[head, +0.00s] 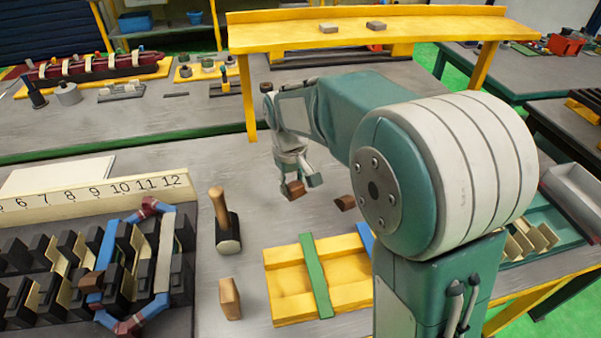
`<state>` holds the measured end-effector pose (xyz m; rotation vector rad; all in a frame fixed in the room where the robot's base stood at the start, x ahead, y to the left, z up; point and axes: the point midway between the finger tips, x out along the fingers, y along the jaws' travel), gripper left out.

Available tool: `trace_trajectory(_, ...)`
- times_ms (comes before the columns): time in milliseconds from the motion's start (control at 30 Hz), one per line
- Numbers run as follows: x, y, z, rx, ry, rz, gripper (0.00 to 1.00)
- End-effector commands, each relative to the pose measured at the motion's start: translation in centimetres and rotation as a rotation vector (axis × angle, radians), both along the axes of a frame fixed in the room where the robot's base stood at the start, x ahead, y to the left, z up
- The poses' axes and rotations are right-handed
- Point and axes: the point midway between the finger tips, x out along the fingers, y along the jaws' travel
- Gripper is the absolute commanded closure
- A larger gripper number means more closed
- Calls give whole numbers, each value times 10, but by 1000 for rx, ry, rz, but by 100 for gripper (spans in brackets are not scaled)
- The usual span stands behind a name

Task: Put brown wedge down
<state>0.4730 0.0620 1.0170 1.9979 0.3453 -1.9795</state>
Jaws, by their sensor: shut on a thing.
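The brown wedge (294,191) is at the tips of my gripper (299,186), left of my arm's big joint in the head view. My gripper is shut on it and points downward. The wedge looks close to the grey table top (200,160); I cannot tell whether it touches. A second small brown piece (345,203) lies on the table to the right of the gripper, partly beside my arm. A larger brown block (230,298) stands near the front, left of the yellow tray.
A hammer (228,235) stands left of the gripper, beside the slotted stator (60,265) with its blue coil. A yellow tray (290,262) with a green strip lies in front. A yellow shelf (440,25) spans behind. Clear table lies around the gripper's left side.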

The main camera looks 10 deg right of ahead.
Motion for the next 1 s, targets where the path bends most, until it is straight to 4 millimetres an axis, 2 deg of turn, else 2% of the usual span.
trace_trajectory(167,12,-4,-7,-4,5,-1,100)
trace_trajectory(567,88,-38,-46,-3,5,-2,100)
trace_trajectory(700,105,-46,-72,-3,7,0,100)
trace_trajectory(800,116,-51,-85,-3,4,-1,100)
trace_trajectory(1000,125,-55,-97,-3,3,0,100)
